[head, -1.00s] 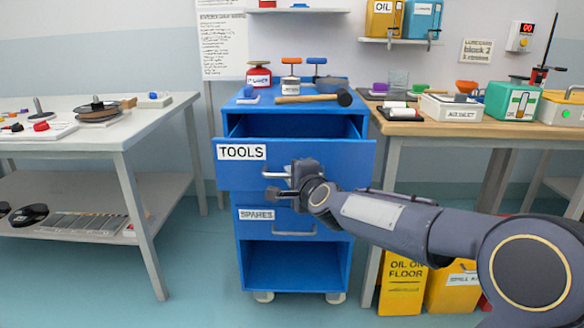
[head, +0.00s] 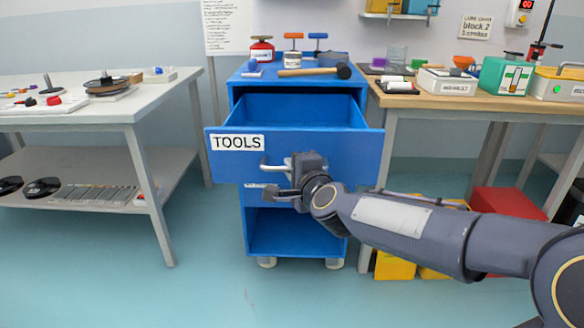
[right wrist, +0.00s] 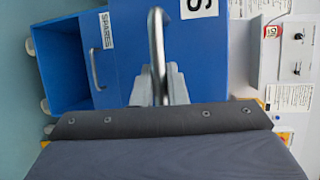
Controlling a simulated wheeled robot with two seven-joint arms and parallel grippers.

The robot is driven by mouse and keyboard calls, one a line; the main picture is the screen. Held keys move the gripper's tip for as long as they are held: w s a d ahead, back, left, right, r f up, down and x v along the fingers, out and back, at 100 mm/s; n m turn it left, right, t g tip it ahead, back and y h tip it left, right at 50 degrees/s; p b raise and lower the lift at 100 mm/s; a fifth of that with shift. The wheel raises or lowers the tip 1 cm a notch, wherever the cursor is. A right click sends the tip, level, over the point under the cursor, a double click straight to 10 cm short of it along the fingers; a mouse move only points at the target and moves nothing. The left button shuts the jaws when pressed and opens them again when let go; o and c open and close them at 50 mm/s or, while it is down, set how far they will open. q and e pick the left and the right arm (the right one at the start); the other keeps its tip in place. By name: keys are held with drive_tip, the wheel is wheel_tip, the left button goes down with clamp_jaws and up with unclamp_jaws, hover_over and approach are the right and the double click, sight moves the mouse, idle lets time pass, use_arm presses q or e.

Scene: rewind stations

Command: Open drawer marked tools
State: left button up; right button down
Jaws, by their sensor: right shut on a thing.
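The blue drawer marked TOOLS (head: 300,155) is pulled well out of the blue cabinet (head: 250,220) in the head view, and its inside looks empty. My right gripper (head: 282,178) is at the drawer's front, shut on the metal bar handle (head: 268,167). In the right wrist view the handle (right wrist: 156,45) runs down between the fingers of the right gripper (right wrist: 160,85). The SPARES drawer below is mostly hidden by the open drawer and my gripper in the head view; its front (right wrist: 125,65) shows shut in the right wrist view. My left gripper is not in view.
A white table (head: 130,105) stands to the left and a wooden workbench (head: 440,100) to the right. Yellow boxes (head: 395,267) and a red box (head: 505,205) are on the floor at right. The floor in front is clear.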

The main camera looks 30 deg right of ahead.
drive_tip(key=c, duration=1.5)
unclamp_jaws()
drive_tip(key=shift+o, duration=0.2)
drive_tip(key=p+v, duration=0.2)
drive_tip(key=v, duration=0.5)
drive_tip(key=shift+s, duration=0.4)
